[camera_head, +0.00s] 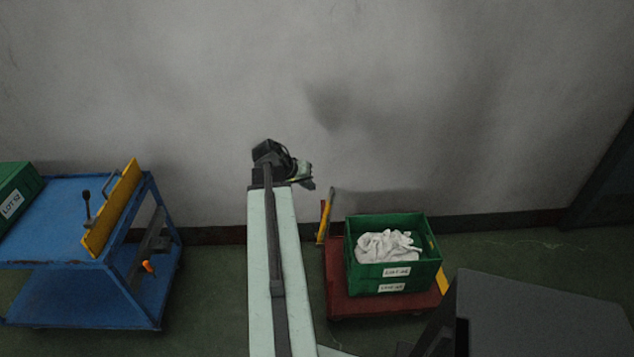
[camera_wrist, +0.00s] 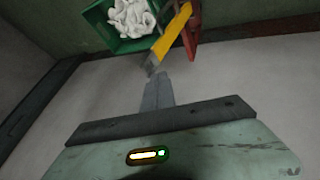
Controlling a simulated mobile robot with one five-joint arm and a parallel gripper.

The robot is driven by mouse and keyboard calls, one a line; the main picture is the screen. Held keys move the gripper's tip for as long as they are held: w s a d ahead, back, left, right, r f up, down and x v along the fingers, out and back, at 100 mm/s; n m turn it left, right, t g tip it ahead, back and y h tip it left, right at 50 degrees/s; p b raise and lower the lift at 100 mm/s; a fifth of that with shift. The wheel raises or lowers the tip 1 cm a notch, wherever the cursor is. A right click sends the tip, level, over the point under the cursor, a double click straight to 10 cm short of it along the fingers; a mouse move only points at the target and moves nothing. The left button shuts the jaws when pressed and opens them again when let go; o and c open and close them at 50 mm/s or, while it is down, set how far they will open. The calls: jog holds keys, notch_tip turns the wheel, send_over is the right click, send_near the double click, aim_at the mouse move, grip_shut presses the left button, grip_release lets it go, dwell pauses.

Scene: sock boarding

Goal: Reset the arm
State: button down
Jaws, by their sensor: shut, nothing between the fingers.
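My arm reaches out from the bottom of the head view, and my gripper (camera_head: 308,181) is at its far end, in front of the wall and above the floor. In the wrist view, the grey fingers of my gripper (camera_wrist: 154,72) are together with nothing between them. In the head view, the gripper is small and partly hidden by the wrist. It is apart from the green crate, which is lower and to its right.
A green crate (camera_head: 437,262) holding white cloth items (camera_head: 388,245) sits on a red cart (camera_head: 345,305) with a yellow handle (camera_head: 325,216). A blue trolley (camera_head: 90,300) with a yellow plate (camera_head: 112,208) and another green crate (camera_head: 18,197) stands left. The wall (camera_head: 450,90) is behind.

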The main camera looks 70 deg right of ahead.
jog(key=p+v, duration=0.3)
jog(key=v, duration=0.2)
jog(key=shift+s+a+r, duration=0.1)
jog(key=shift+r, duration=0.2)
jog(key=w+a+r+n+t+p, duration=0.2)
jog(key=w+a+n+p, duration=0.1)
jog(key=w+a, duration=0.8)
jog(key=w+a+r+n+t+p, duration=0.15)
jog(key=w+a, duration=0.55)
jog(key=w, duration=0.7)
jog(key=w+a+r+n+t+y+p, duration=0.1)
jog(key=w+a+n, duration=0.15)
jog(key=a, duration=0.45)
jog(key=w+a+n+p, duration=0.1)
jog(key=w+a, duration=0.3)
jog(key=a, duration=0.2)
jog(key=w+a+r+n+t+y+p, duration=0.1)
jog(key=w+a+p, duration=0.15)
jog(key=a, duration=0.45)
jog(key=s+a+n+g+y, duration=0.2)
jog(key=a+n+y, duration=0.2)
jog(key=a, duration=1.8)
jog(key=shift+f+n+p, duration=0.2)
jog(key=shift+n+p, duration=0.2)
jog(key=shift+n, duration=0.6)
